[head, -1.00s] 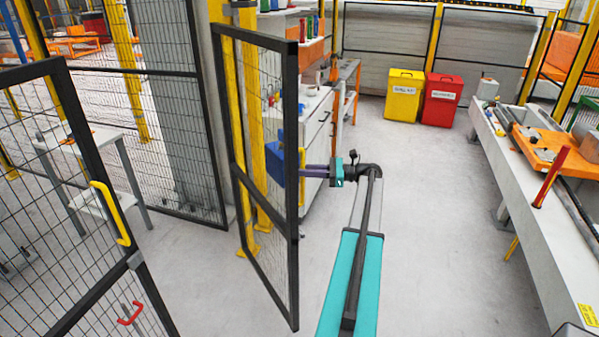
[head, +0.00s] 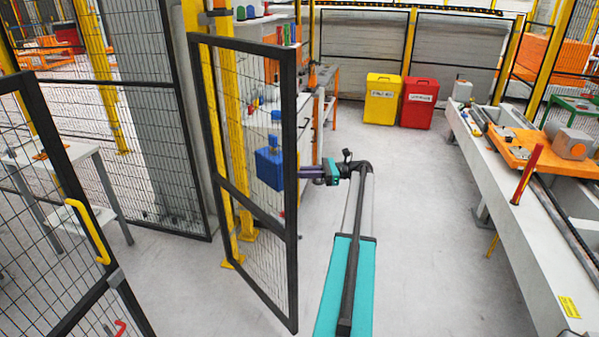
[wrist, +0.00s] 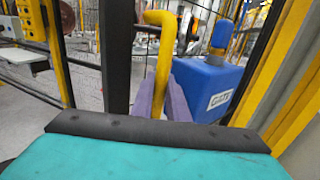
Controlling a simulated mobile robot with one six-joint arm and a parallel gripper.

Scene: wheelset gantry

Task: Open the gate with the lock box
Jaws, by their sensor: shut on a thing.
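The gate (head: 291,190), a black-framed mesh leaf, stands swung out from a yellow post (head: 231,130) in the head view. The blue lock box (head: 268,168) shows through its mesh near the free edge. In the wrist view the box (wrist: 208,88) has a blue knob on top and a "GATE" label. My gripper (head: 303,173) reaches to the far side of the gate's free edge. In the wrist view its purple fingers (wrist: 163,95) are shut on the yellow handle (wrist: 162,50), beside the box. The frame edge hides the fingertips in the head view.
A fence panel with another yellow handle (head: 88,232) stands at the left. A long grey bench (head: 520,225) runs along the right. Yellow (head: 381,100) and red (head: 417,103) bins stand at the back. The floor between gate and bench is clear.

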